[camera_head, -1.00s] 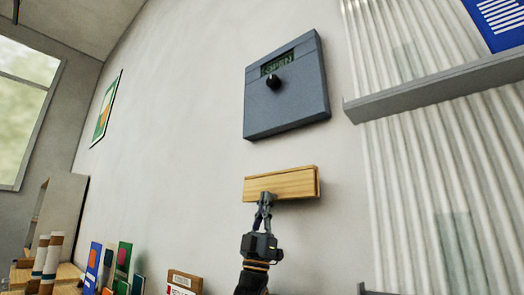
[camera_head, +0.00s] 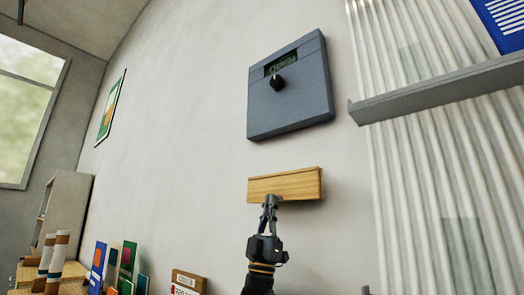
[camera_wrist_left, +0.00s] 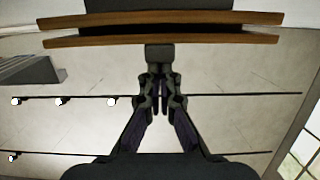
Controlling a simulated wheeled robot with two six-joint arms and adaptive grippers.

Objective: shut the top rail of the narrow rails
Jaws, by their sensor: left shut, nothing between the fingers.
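The narrow rails (camera_head: 285,186) are a short wooden bar mounted on the pale wall below a grey box. In the left wrist view they show as two wooden strips, one (camera_wrist_left: 160,18) above the other (camera_wrist_left: 228,38), with a dark gap between them. My left gripper (camera_head: 269,202) points up at the lower edge of the bar from below. Its fingers are shut with nothing between them, and the tips (camera_wrist_left: 160,56) show close to the lower strip; I cannot tell whether they touch it. My right gripper is not in view.
The grey box (camera_head: 290,100) has a black knob and a small green display, its text hard to read. A grey ledge (camera_head: 440,90) crosses the corrugated panel at right. Books (camera_head: 128,258) and rolls stand at lower left. The wall around the bar is bare.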

